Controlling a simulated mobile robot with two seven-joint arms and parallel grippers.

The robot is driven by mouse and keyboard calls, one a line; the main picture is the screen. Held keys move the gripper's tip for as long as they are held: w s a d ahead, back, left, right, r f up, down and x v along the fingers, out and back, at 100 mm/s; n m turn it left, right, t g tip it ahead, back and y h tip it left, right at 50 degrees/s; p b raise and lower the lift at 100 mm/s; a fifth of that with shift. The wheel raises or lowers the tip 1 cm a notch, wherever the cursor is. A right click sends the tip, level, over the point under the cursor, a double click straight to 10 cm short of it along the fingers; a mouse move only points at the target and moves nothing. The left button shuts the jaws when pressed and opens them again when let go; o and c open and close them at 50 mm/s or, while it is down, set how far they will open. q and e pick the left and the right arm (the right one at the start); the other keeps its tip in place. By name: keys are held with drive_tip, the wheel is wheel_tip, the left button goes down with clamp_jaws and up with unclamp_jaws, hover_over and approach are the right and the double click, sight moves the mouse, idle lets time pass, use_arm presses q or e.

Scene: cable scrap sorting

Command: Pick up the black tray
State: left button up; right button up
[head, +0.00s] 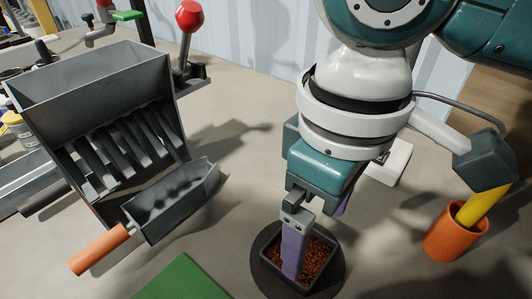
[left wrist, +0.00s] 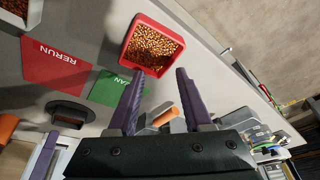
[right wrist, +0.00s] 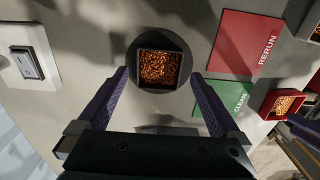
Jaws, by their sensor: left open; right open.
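The black tray (head: 278,279) is square and holds copper-coloured granules. It sits on a round dark plate (head: 334,283) at the bottom of the head view, and the right wrist view shows the tray (right wrist: 160,89) upright and centred. My right gripper (head: 315,245) is open above it; in the right wrist view the two purple fingers (right wrist: 160,75) stand apart on either side, and I cannot tell whether they touch it. My left gripper (left wrist: 160,73) is open, its fingertips near a red tray (left wrist: 128,50) of granules. It is outside the head view.
A grey hopper (head: 95,75) with chutes and a scoop with an orange handle (head: 98,250) stand left. An orange cup (head: 450,236) stands right. A white switch box (right wrist: 30,55), a red RERUN mat (right wrist: 245,40) and a green mat (right wrist: 232,98) lie around the plate.

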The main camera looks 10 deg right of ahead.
sight(307, 260)
wheel_tip(307, 260, down, 6)
drive_tip(key=shift+w+a+r+b, duration=0.15)
drive_tip(key=shift+r+b, duration=0.1)
drive_tip(key=shift+b, duration=0.35)
drive_tip(key=c, duration=1.1)
drive_tip(key=shift+c, duration=0.2)
drive_tip(key=shift+r, duration=0.2)
